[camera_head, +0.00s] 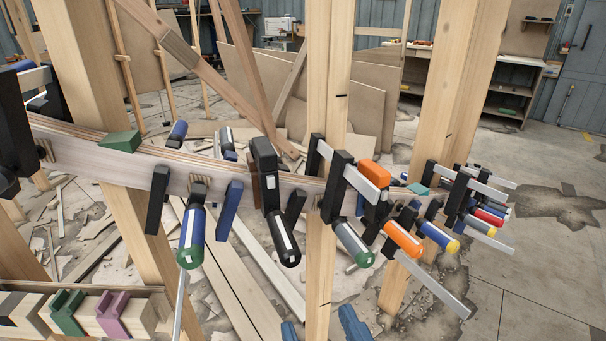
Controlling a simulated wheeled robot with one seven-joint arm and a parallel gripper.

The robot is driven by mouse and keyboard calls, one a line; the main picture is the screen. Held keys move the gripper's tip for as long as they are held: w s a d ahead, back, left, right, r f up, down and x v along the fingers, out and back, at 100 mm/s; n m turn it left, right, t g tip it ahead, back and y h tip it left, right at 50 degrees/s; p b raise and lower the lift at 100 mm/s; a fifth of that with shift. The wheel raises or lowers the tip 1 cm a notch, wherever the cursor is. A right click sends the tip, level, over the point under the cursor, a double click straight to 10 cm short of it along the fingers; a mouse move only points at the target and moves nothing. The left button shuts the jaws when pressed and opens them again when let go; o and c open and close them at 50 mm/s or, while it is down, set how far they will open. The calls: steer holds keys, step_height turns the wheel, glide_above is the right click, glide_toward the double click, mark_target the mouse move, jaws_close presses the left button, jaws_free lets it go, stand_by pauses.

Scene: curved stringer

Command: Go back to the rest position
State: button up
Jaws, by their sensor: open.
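My gripper does not show in the head view, and I make out no part of my arm. A long curved laminated wooden stringer (90,158) runs from the left edge toward the right, along upright wooden posts. Several bar clamps grip it. One has a blue and green handle (191,238), one a black handle (283,240), one a green handle (354,244) and one an orange handle (402,239). A dark clamp (14,125) at the left edge is partly cut off by the frame.
Thick posts (95,80) stand close in front, with another post (470,60) at right. A rack with coloured blocks (112,312) is at the lower left. Boards and scraps cover the floor below the stringer. The concrete floor (545,260) at right is clearer.

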steer(key=s+d+m+g+h+p, duration=0.1)
steer(key=s+d+p, duration=0.3)
steer(key=s+d, duration=0.5)
steer(key=s+d+m+g+h+p, duration=0.1)
steer(key=s+d+h+p, duration=0.3)
steer(key=s+d, duration=0.5)
steer(key=s+m, duration=0.1)
steer(key=s, duration=0.4)
steer(key=shift+d+f+g+p, duration=0.3)
steer(key=shift+p, duration=0.05)
